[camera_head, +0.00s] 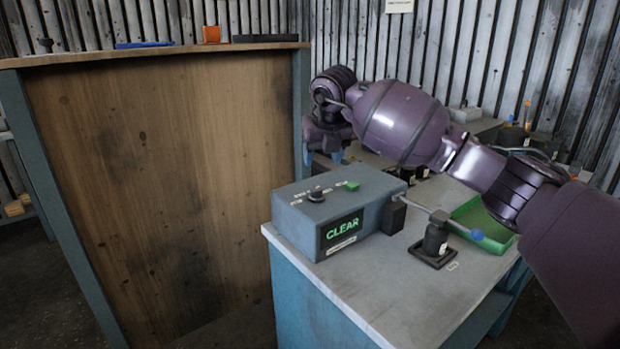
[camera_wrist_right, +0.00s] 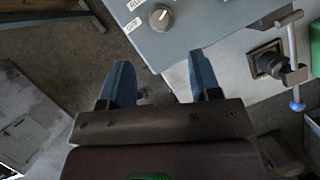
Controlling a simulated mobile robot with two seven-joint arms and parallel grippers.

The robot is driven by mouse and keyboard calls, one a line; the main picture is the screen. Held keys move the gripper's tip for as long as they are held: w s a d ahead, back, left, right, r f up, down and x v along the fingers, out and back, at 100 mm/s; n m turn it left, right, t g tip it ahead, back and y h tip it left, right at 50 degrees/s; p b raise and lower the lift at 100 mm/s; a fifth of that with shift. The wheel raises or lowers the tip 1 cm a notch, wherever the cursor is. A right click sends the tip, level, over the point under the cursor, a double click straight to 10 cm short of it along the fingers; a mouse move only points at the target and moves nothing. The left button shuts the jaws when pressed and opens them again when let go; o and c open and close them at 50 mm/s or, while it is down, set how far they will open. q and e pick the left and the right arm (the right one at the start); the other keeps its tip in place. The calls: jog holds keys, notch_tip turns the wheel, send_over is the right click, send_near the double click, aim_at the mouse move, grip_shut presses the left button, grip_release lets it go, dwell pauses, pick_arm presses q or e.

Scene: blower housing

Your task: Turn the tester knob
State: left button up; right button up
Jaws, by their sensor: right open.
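The tester (camera_head: 290,212) is a grey-blue box on the small table, with a lit display reading CLEAR in green. Its dark round knob (camera_head: 316,193) is on the top face beside a green button (camera_head: 352,185). The knob (camera_wrist_right: 161,18) also shows at the top of the right wrist view, near white labels, one reading OFF. My right gripper (camera_wrist_right: 163,78) is open with two blue fingers, nothing between them, and apart from the knob. In the head view the right gripper (camera_head: 328,143) is behind the tester, partly hidden. My left gripper is not in view.
A lever with a blue ball (camera_head: 477,234) stands on a black base right of the tester, near a green tray (camera_head: 482,222). The tabletop front (camera_head: 385,285) is clear. A tall wooden panel (camera_head: 160,180) stands at left.

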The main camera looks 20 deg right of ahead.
jog(key=b, duration=0.1)
send_over(317, 189)
jog(key=s, duration=0.3)
jog(key=f, duration=0.4)
jog(key=shift+w+a+f, duration=0.1)
jog(key=shift+w+f, duration=0.1)
jog(key=shift+f, duration=0.2)
jog(key=b+x, duration=0.1)
jog(key=x, duration=0.4)
jog(key=shift+w+f, duration=0.25)
jog(key=shift+f, duration=0.1)
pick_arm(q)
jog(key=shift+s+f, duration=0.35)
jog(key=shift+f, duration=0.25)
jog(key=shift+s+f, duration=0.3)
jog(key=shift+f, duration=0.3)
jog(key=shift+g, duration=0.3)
pick_arm(e)
jog(key=c, duration=0.9)
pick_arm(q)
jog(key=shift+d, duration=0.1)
